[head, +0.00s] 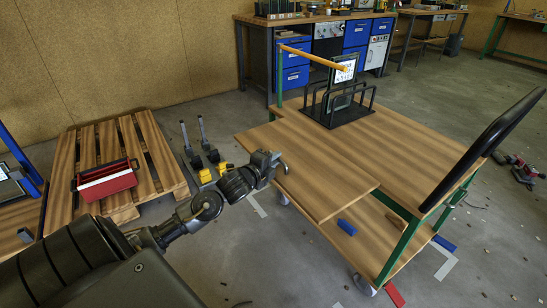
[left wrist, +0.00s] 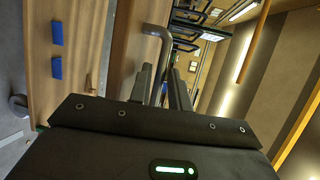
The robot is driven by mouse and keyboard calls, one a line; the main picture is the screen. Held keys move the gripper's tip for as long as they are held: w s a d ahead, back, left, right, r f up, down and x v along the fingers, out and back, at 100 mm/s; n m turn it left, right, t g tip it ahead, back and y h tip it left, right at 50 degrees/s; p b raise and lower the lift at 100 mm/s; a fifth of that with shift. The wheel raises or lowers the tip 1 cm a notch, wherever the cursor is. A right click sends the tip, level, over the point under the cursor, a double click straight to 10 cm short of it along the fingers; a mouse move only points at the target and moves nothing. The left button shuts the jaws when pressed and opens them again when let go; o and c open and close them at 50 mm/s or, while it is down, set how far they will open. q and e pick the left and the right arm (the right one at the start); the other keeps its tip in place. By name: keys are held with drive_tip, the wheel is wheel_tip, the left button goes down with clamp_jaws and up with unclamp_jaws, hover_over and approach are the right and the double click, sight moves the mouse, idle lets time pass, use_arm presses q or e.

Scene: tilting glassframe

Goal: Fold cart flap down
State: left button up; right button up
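The cart (head: 405,150) has a wooden top, green posts and a lower shelf. Its flap (head: 310,175) is a wooden panel on the cart's left side, sticking out about level with the top. My left gripper (head: 271,162) is at the flap's outer left edge. A grey bent handle (head: 284,168) shows between it and the flap. In the left wrist view the bent handle (left wrist: 152,30) runs down between the two fingers of my left gripper (left wrist: 160,85). I cannot tell whether they clamp it. The flap (left wrist: 125,40) is beside the fingers there. My right gripper is not in view.
A black rack (head: 338,108) with a framed panel stands on the cart top. A black push handle (head: 490,140) rises at right. A pallet (head: 110,160) with a red toolbox (head: 106,180) is at left.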

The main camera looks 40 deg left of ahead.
use_arm(q)
drive_tip(key=shift+w+a+f, duration=0.1)
drive_tip(key=shift+w+f, duration=0.05)
drive_tip(key=shift+w, duration=0.4)
drive_tip(key=shift+w+a+f, duration=0.1)
drive_tip(key=shift+w, duration=0.45)
drive_tip(key=shift+d, duration=0.1)
clamp_jaws()
